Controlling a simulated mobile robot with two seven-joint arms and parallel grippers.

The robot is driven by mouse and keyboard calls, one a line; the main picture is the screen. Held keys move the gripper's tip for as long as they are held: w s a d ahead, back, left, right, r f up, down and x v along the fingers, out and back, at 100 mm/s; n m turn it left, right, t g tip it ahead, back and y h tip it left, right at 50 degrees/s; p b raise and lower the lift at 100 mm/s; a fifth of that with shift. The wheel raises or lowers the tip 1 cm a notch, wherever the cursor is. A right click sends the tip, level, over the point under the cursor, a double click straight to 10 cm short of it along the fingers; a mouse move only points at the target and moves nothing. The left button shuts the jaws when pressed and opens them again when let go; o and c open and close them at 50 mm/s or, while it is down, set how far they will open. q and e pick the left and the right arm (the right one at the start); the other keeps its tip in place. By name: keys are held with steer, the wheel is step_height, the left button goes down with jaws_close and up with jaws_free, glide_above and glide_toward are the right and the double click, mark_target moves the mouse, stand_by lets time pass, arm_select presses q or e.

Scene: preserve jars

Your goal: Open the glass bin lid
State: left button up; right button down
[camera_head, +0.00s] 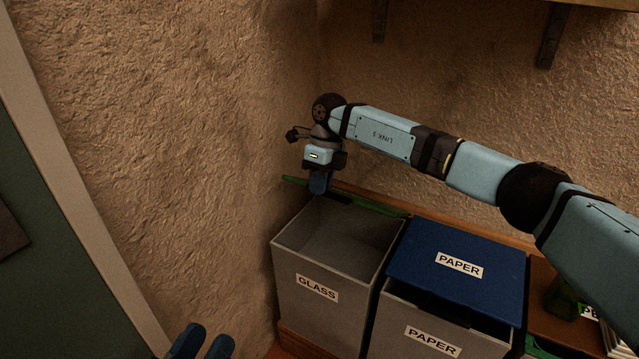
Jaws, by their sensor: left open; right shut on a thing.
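The glass bin (318,287) is a grey box labelled GLASS, standing against the wall. Its top is open and the inside shows, with nothing visible in it. Its green lid (382,207) stands raised at the bin's back edge, seen nearly edge-on as a thin strip. My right gripper (318,188) reaches over from the right and is shut on the lid near its left part; the fingertips are partly hidden. My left gripper (204,343) is at the bottom edge, apart from the bin, its two blue fingers spread and empty.
The paper bin (418,333) stands just right of the glass bin, with a blue lid (455,262) and a dark gap under its front edge. A green bottle (563,299) stands further right. A rough wall is close on the left; a shelf (600,4) hangs above.

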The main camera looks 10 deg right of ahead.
steer(key=c, duration=1.5)
jaws_free()
steer(key=shift+w+d+f, duration=0.15)
steer(key=shift+d+f, duration=0.15)
steer(key=shift+d, duration=0.05)
steer(key=o, duration=0.4)
steer(key=shift+w+f, duration=0.15)
steer(key=shift+c, duration=0.2)
steer(key=shift+o, duration=0.2)
steer(key=shift+f, duration=0.1)
arm_select(q)
steer(key=shift+w+f, duration=0.15)
arm_select(e)
steer(key=shift+r, duration=0.2)
steer(key=shift+a, duration=0.1)
arm_select(q)
step_height(320, 180, down, 6)
steer(key=a+g+y+p, duration=0.2)
steer(key=p, duration=0.1)
steer(key=shift+g+y, duration=0.3)
steer(key=shift+g, duration=0.1)
arm_select(e)
steer(key=v, duration=1.3)
steer(key=shift+r, duration=0.4)
